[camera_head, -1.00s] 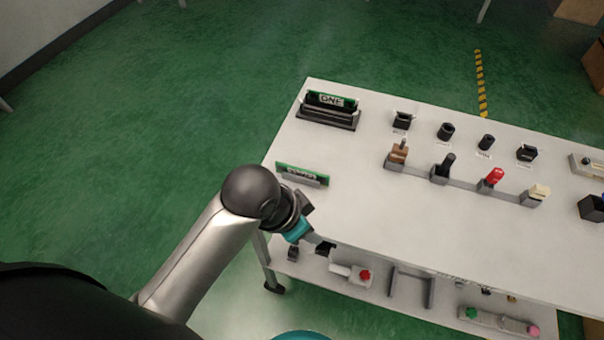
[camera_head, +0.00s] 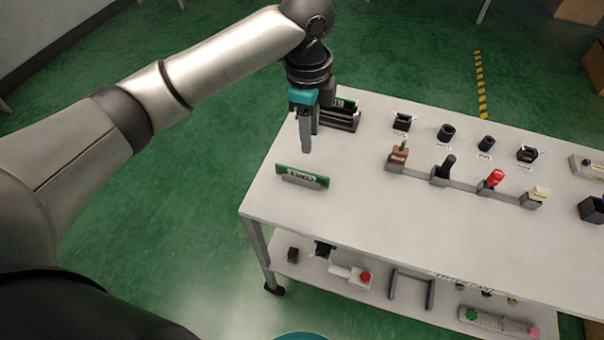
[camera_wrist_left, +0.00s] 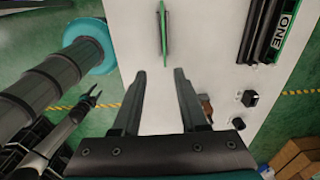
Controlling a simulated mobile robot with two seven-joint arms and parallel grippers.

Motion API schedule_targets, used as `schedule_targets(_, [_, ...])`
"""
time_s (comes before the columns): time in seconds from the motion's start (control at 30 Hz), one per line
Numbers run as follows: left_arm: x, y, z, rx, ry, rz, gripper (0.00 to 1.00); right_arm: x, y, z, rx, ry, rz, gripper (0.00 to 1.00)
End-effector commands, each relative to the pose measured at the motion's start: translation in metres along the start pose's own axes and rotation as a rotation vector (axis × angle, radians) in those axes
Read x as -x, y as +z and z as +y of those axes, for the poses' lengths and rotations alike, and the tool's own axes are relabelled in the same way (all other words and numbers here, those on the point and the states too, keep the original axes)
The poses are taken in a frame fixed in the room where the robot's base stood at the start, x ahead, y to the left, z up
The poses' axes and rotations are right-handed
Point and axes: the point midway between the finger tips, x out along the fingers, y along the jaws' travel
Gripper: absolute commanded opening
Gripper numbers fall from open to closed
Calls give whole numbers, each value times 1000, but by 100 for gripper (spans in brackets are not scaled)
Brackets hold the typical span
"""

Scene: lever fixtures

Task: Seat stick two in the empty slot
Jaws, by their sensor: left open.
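Stick two (camera_head: 301,177) is a green board with a pale label, standing upright in a grey holder near the left edge of the white table. It shows edge-on in the left wrist view (camera_wrist_left: 163,35). The black slot block (camera_head: 341,119) stands at the table's far left corner and holds stick one, also seen in the left wrist view (camera_wrist_left: 287,25), with a free black channel beside it. My left gripper (camera_head: 304,148) points down above the table just behind stick two, open and empty. Its fingers (camera_wrist_left: 160,75) are apart, with stick two ahead of them.
A row of levers (camera_head: 443,168) and several small black sockets (camera_head: 446,131) stand to the right. A lower shelf (camera_head: 390,290) carries other parts. The table surface (camera_head: 370,215) right of stick two is clear.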

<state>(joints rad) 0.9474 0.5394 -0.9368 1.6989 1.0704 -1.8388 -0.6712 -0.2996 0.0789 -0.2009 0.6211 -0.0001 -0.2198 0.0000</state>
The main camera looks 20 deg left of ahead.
Motion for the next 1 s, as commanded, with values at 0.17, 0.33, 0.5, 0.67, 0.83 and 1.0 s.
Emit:
schedule_targets(0.17, [19, 16, -11, -20, 14, -34, 42, 0, 0, -1, 0, -1, 0, 50])
schedule_targets(0.33, [5, 19, -11, -24, 21, -38, 42, -4, 1, -1, 0, -1, -1, 50])
schedule_targets(0.5, [-33, 20, -10, -22, 22, -38, 42, -13, 2, -1, 0, -1, -1, 50])
schedule_targets(0.67, [-63, 21, -10, -23, 20, -37, 42, -19, 2, -1, -1, -1, -1, 50])
schedule_targets(0.83, [-78, 21, -10, -24, 18, -36, 42, -22, 3, -1, -1, 0, -2, 50])
schedule_targets(1.0, [-92, 22, -10, -23, 18, -36, 42, -26, 3, -1, -1, 0, -2, 50])
